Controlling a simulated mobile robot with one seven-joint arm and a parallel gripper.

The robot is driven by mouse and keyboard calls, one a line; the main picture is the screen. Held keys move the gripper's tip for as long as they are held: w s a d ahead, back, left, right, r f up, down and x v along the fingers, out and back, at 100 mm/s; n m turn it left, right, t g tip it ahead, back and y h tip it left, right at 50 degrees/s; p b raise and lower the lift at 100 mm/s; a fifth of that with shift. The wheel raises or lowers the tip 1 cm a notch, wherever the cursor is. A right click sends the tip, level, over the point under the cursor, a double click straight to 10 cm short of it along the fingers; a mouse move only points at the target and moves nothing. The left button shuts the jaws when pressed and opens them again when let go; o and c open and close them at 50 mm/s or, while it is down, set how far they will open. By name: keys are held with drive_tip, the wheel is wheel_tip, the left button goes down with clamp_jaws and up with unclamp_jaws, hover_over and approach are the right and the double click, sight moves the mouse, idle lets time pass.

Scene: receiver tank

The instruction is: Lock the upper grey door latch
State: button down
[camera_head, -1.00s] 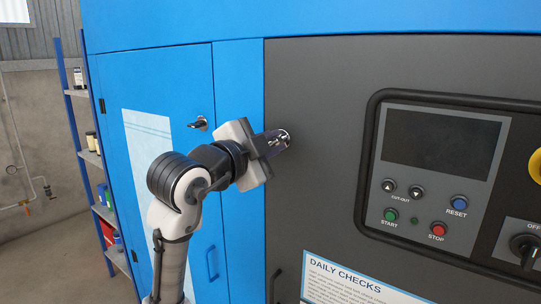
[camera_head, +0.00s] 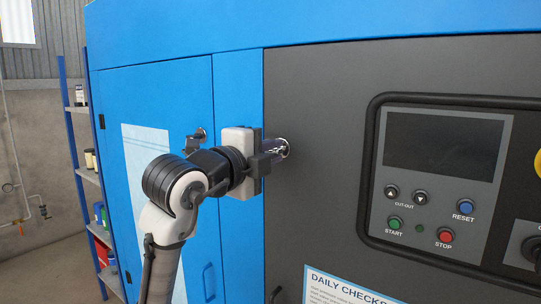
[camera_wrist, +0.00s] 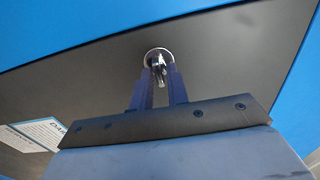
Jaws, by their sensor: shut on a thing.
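The upper grey door latch (camera_head: 284,148) is a round silver fitting near the top left edge of the grey door (camera_head: 320,90). My gripper (camera_head: 274,153) reaches it from the left and covers most of it in the head view. In the wrist view the latch (camera_wrist: 157,57) shows as a silver ring with a small key-like handle standing out of it. My gripper's two dark fingers (camera_wrist: 159,80) stand on either side of that handle, shut on it. The handle's exact angle is hard to tell.
A control panel (camera_head: 440,185) with buttons sits to the right. A "Daily Checks" sign (camera_head: 345,288) is lower on the grey door. A shelf (camera_head: 75,130) stands at far left.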

idle(0.3)
drive_tip(key=c, duration=1.5)
unclamp_jaws()
drive_tip(key=shift+c, duration=0.2)
drive_tip(key=b+v, duration=0.2)
drive_tip(key=v, duration=1.1)
drive_tip(key=shift+s+a, duration=0.25)
drive_tip(key=shift+s, duration=0.1)
